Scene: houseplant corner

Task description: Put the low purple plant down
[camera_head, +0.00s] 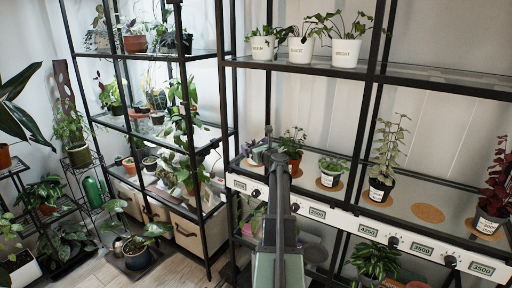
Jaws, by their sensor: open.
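A low plant with purplish leaves (251,148) is at the left end of the lit middle shelf, in a small pot partly hidden by my arm. My gripper (268,146) is at the far end of my arm, close beside this plant. It is open; whether its fingers touch the pot cannot be told.
The middle shelf holds a plant in an orange pot (291,154), a low green plant (333,167), a tall pale plant (385,160) and a dark red plant (494,205). A bare cork mat (427,213) lies between the last two. Black uprights (362,110) frame the shelves.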

